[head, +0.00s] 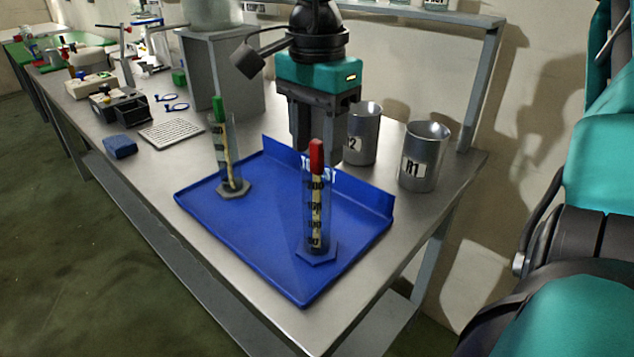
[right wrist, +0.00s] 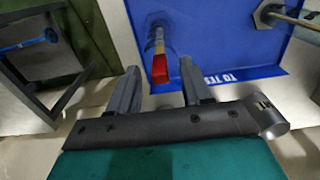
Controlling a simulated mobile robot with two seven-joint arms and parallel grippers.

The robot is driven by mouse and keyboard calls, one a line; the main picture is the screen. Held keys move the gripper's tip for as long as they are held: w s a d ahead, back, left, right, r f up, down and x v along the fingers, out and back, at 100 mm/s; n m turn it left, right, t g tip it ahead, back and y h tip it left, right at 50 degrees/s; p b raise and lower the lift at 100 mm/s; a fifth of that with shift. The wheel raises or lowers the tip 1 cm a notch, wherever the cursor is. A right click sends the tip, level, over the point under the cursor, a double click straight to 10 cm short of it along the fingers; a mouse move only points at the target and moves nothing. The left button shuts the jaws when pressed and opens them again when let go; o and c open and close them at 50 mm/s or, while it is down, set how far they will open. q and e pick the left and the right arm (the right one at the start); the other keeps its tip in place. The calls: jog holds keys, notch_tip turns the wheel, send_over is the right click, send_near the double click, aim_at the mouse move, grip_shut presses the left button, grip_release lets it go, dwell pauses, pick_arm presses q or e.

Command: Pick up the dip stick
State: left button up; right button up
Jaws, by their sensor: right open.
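A dip stick with a red top (head: 316,155) stands upright in a clear graduated cylinder (head: 317,215) on a blue tray (head: 265,225). A second dip stick with a green top (head: 218,108) stands in another cylinder (head: 232,165) at the tray's back left. My right gripper (head: 323,150) points down over the red-topped stick, open and empty. In the right wrist view the red top (right wrist: 160,68) shows between the spread fingertips of the right gripper (right wrist: 159,72); I cannot tell whether they touch it. My left gripper is not in view.
Metal beakers marked R1 (head: 424,157) and 2 (head: 362,133) stand behind the tray, close to the right gripper. A grey box-like stand (head: 225,68), a blue block (head: 120,147) and a white grid (head: 172,133) are farther left. The metal table's front edge is clear.

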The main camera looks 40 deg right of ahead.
jog(key=shift+f, duration=0.55)
grip_shut()
dwell(1.0)
